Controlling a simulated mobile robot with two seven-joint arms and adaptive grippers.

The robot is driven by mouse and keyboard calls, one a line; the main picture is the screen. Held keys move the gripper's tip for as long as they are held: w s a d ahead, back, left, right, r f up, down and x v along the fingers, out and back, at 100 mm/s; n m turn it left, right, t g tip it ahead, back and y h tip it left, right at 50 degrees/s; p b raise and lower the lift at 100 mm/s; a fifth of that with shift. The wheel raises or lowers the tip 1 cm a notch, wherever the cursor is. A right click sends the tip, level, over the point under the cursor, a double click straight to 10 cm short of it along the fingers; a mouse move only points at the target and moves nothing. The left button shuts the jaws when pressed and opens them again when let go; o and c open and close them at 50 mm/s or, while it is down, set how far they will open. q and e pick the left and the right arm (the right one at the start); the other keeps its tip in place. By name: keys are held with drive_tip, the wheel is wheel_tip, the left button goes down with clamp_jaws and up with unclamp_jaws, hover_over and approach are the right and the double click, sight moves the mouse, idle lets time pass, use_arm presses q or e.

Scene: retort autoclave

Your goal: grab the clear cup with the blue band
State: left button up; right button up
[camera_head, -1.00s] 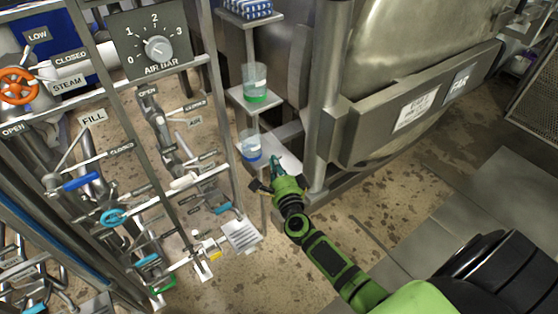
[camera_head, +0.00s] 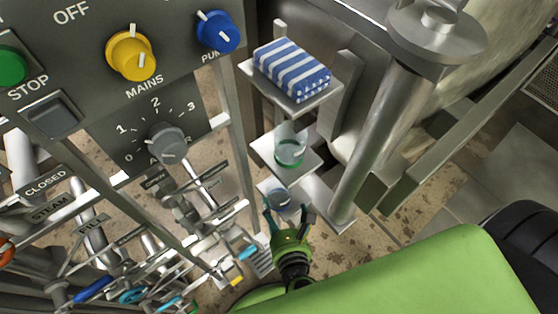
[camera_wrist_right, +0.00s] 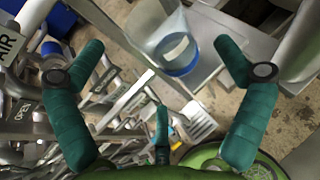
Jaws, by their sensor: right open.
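The clear cup with the blue band (camera_head: 279,199) stands on the lowest small shelf in the head view. In the right wrist view the cup (camera_wrist_right: 178,52) shows beyond and between the fingers, its blue band at the lower end. My right gripper (camera_head: 289,218) is open, its teal fingers apart just in front of the cup. Its fingers (camera_wrist_right: 158,68) spread wide on both sides in the right wrist view, with nothing between the tips that I can tell is touched. My left gripper is not in view.
A clear cup with a green band (camera_head: 289,150) stands on the shelf above. A blue-and-white striped cloth (camera_head: 292,70) lies on the top shelf. A valve and pipe panel (camera_head: 165,140) stands left; a metal post (camera_head: 385,130) stands right.

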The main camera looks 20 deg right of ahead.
sight(276, 204)
drive_tip(key=shift+a+r+m, duration=0.1)
drive_tip(key=shift+r+m, duration=0.05)
drive_tip(key=shift+m, duration=0.15)
drive_tip(key=shift+w, duration=0.2)
drive_tip(key=shift+f+p+x, duration=0.2)
drive_tip(key=shift+p+x, duration=0.35)
drive_tip(key=shift+x, duration=0.45)
drive_tip(key=x, duration=0.3)
drive_tip(key=shift+w+f, duration=0.25)
drive_tip(key=shift+f, duration=0.15)
drive_tip(key=c, duration=1)
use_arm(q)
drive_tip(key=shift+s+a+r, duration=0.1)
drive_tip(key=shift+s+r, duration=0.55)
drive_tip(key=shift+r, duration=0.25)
use_arm(e)
drive_tip(key=shift+c, duration=0.2)
